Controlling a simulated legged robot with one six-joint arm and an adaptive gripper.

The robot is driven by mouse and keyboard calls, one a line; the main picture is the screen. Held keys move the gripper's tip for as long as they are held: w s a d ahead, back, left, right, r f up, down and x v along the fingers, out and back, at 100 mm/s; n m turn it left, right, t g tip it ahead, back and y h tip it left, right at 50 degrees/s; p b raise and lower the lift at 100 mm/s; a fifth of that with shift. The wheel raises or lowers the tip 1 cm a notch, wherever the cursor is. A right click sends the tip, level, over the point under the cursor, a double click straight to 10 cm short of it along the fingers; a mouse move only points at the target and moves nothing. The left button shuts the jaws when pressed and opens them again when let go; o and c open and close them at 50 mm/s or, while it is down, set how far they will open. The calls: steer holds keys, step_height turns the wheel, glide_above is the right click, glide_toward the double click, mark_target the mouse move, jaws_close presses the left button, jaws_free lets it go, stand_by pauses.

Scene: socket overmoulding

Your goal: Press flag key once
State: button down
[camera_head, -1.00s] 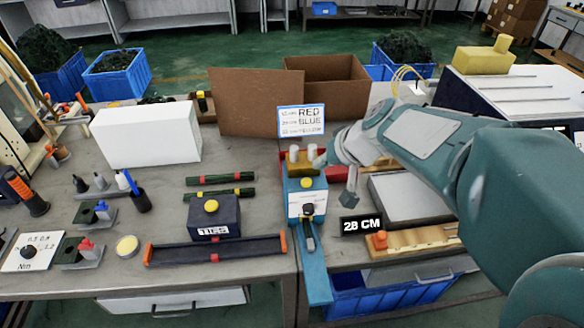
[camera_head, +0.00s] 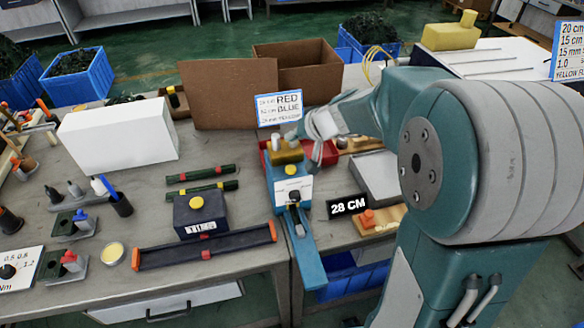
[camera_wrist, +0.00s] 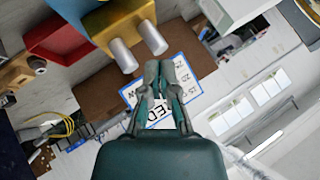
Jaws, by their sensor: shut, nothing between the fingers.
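A blue device (camera_head: 277,192) stands at the front of the right bench. Its white panel carries a round yellow button (camera_head: 292,169) and a dark knob. A yellow block (camera_head: 286,152) with two silver cylinders sits at its back, also large in the wrist view (camera_wrist: 118,22). I cannot tell which part is the flag key. My gripper (camera_head: 316,160) is just right of the yellow block in the head view. In the wrist view its fingers (camera_wrist: 158,70) are together and empty, close to the silver cylinders; contact cannot be told.
A sign reading RED and BLUE (camera_head: 279,107) stands behind the device, before cardboard boxes (camera_head: 235,95). A red tray (camera_head: 328,152) lies beside the block. A 28 CM display (camera_head: 348,207) and a grey plate (camera_head: 374,177) are to the right. A TIES box (camera_head: 200,214) stands left.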

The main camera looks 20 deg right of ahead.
mark_target(289, 170)
steer(key=f, duration=0.1)
steer(key=a+f, duration=0.1)
steer(key=f, duration=0.1)
steer(key=shift+f, duration=0.25)
steer(key=f, duration=0.2)
steer(key=d+f, duration=0.1)
steer(key=f, duration=0.1)
steer(key=shift+a+f, duration=0.15)
steer(key=shift+a, duration=0.15)
steer(key=shift+d, duration=0.2)
steer(key=shift+f, duration=0.1)
stand_by(0.6)
steer(key=shift+f, duration=0.25)
